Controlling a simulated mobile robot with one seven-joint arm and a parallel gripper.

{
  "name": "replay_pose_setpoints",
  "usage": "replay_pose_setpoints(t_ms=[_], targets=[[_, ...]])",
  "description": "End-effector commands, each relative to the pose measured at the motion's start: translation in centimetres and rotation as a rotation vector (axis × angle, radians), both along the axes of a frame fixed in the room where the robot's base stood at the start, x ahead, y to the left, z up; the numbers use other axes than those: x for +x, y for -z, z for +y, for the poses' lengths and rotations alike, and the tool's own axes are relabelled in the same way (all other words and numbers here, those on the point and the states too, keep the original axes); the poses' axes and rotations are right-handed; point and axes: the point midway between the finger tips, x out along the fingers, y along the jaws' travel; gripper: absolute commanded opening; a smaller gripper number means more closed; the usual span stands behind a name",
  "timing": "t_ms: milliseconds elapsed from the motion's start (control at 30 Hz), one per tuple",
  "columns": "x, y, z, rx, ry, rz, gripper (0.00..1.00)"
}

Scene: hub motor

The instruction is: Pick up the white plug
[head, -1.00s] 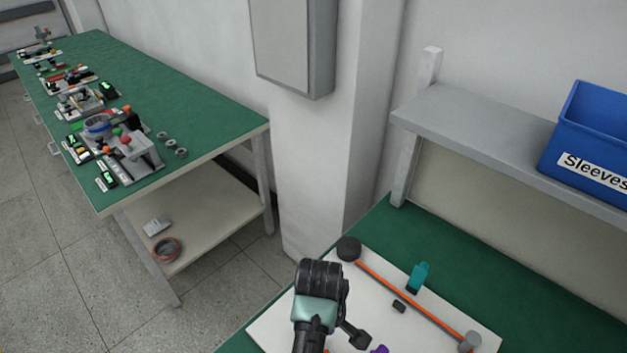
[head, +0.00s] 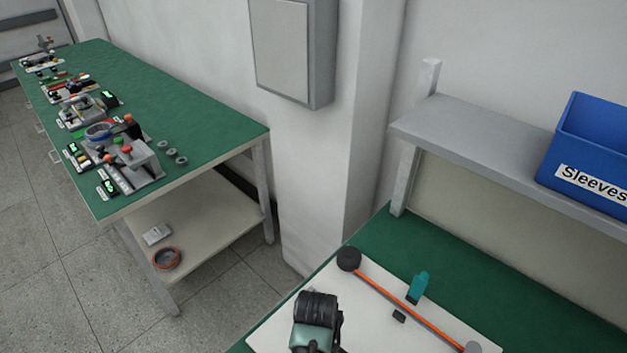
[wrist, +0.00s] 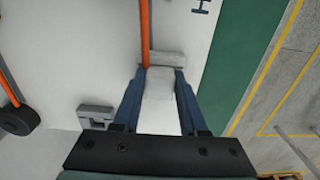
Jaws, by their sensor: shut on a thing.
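In the wrist view, my gripper (wrist: 160,78) has its two dark blue fingers on either side of the white plug (wrist: 159,88). The gripper is shut on the plug. An orange cable (wrist: 145,35) runs up the picture from the plug's far end, where a pale grey crosspiece (wrist: 175,59) also shows. In the head view only my arm shows at the bottom; the gripper and plug are out of sight there.
The white board (head: 285,325) lies on a green bench (head: 395,240). It carries a black round piece (head: 348,259), a teal piece (head: 417,287) and a grey cylinder (head: 473,348). A grey notched block (wrist: 95,113) sits left of my gripper. A shelf with a blue bin (head: 590,150) is behind.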

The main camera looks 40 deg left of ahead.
Motion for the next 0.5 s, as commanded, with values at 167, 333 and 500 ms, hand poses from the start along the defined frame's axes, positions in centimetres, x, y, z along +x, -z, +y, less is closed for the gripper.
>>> replay_pose_setpoints(t_ms=[167,333,500], targets=[[-0.02,0.0,0.0,0.0,0.0,0.0,0.0],[-0.01,-0.02,0.01,0.0,0.0,0.0,0.0],[0.08,-0.92,0.06,0.002,0.0,-0.002,0.0]])
